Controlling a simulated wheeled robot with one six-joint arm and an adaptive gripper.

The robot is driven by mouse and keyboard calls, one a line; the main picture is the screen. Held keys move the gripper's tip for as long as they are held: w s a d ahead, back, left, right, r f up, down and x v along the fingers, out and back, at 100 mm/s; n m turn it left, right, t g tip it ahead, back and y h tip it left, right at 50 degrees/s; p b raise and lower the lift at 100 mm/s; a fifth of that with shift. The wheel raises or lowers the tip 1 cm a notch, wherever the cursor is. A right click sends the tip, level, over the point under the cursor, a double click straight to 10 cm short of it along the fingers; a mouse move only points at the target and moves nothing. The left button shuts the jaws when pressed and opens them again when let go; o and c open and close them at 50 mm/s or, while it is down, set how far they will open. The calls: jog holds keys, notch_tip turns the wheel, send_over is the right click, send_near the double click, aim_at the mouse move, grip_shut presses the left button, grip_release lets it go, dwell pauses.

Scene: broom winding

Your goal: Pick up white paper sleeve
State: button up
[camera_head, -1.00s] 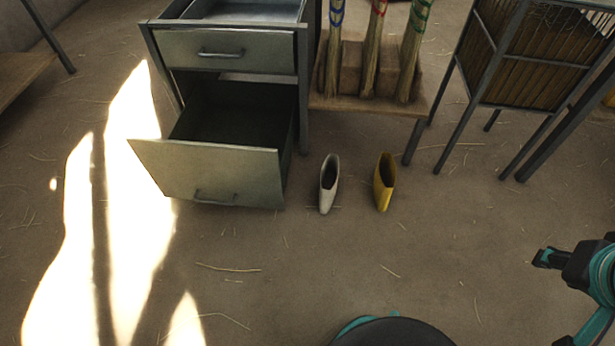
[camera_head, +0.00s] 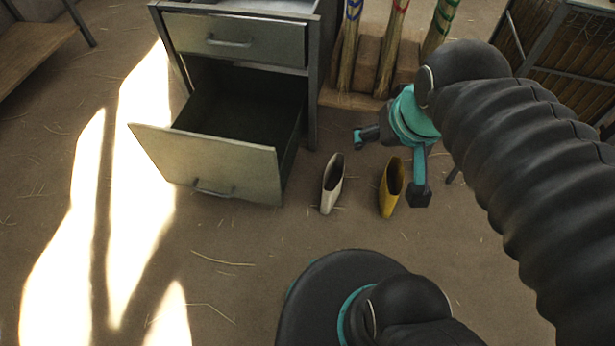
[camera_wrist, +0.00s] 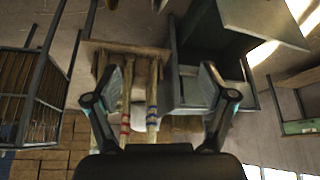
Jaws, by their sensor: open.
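The white paper sleeve (camera_head: 332,184) stands on the floor in the head view, its dark opening facing up. It is in front of the drawer cabinet, to the right of the open lower drawer. A yellow sleeve (camera_head: 391,188) stands just right of it. My gripper (camera_head: 389,166) is open and empty, with its two fingers spread near and above the yellow sleeve, up and right of the white one. In the wrist view my gripper (camera_wrist: 168,68) is also open, with nothing between its fingertips.
The metal cabinet has its lower drawer (camera_head: 205,165) pulled far out. A wooden rack (camera_head: 345,99) holds several upright brooms behind the sleeves. A slatted metal-framed bin (camera_head: 560,60) stands at the back right. The floor in front of the sleeves is clear.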

jog(key=shift+o, duration=0.3)
jog(key=w+f+g, duration=0.1)
jog(key=w+f, duration=0.2)
jog(key=w, duration=0.4)
jog(key=w+f+m+g, duration=0.1)
jog(key=w+f, duration=0.2)
jog(key=w, duration=0.3)
jog(key=shift+w+a+b, duration=0.2)
jog(key=shift+w+b, duration=0.1)
jog(key=shift+w, duration=0.05)
jog(key=w+f+m+g, duration=0.1)
jog(key=w+f, duration=0.4)
jog(key=f, duration=0.3)
jog(key=w+f+m+g+b, duration=0.1)
jog(key=w+f, duration=0.4)
jog(key=f, duration=0.4)
jog(key=w+f+m+g, duration=0.1)
jog(key=w+f, duration=0.4)
jog(key=f, duration=0.3)
notch_tip(320, 180, down, 25)
jog(key=w+b, duration=0.1)
jog(key=shift+w+r+g, duration=0.15)
jog(key=shift+r+g, duration=0.05)
jog(key=shift+g, duration=0.1)
jog(key=c, duration=1)
